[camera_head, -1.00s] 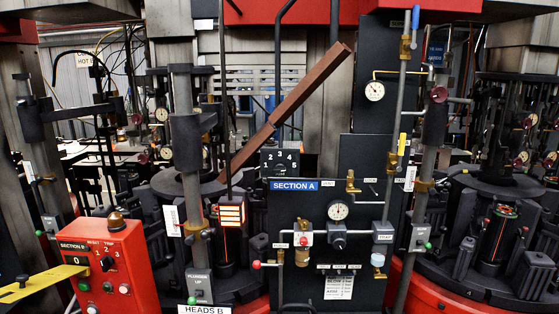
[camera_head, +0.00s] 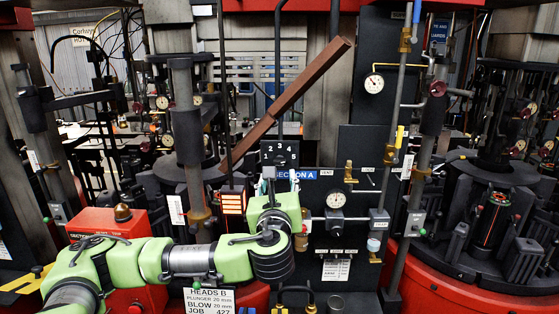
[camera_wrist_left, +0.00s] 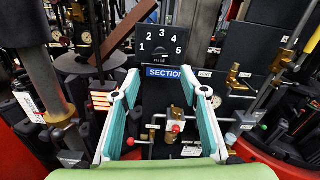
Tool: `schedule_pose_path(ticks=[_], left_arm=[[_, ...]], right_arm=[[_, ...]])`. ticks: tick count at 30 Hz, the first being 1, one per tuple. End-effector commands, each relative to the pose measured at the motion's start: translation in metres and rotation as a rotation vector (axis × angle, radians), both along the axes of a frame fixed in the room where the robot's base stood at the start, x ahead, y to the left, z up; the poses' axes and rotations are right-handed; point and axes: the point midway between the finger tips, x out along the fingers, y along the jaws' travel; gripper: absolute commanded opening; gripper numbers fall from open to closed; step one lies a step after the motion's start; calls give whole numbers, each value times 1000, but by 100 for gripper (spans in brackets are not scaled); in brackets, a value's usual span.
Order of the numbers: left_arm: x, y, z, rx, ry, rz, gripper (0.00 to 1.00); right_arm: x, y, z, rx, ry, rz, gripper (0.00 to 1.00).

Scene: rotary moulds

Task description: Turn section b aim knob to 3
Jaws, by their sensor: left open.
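A black dial plate (camera_head: 280,154) numbered 1 to 5 stands above the blue SECTION A sign in the head view. In the wrist view the dial plate (camera_wrist_left: 180,47) is straight ahead; its small dark knob is near its middle, its pointing unclear, and the small caption under it is unreadable. My left gripper (camera_head: 281,182) is just below the plate in the head view. Its teal fingers are apart and empty in the wrist view (camera_wrist_left: 165,88), reaching toward the plate without visible contact. A red SECTION B box (camera_head: 112,222) at left is largely hidden behind my left arm. My right gripper is not seen.
The blue SECTION A sign (camera_wrist_left: 166,72) shows between my fingers. A brown slanted beam (camera_head: 290,100) rises beside the dial plate. A lit orange-striped unit (camera_head: 232,202) stands left of my gripper. Gauges, valves and pipes crowd the panel at right.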

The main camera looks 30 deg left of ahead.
Motion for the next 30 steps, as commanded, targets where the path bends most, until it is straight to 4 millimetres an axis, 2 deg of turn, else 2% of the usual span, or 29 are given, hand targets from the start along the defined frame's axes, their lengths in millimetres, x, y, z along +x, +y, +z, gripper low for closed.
schedule_pose_path(ticks=[1, 9, 15, 21, 29, 30], left_arm=[[10, 7, 5, 1, 0, 5, 40], [57, 35, 5, -1, 0, 1, 40], [80, 49, 3, -3, -1, 1, 40], [89, 54, 0, -3, 0, -2, 40], [90, 54, 0, -3, -1, -2, 40], [90, 54, 0, -3, -1, -2, 32]], right_arm=[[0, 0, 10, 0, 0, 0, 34], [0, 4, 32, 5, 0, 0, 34], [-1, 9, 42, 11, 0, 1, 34], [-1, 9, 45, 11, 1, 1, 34], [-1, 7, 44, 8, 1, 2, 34], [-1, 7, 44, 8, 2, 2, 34]])
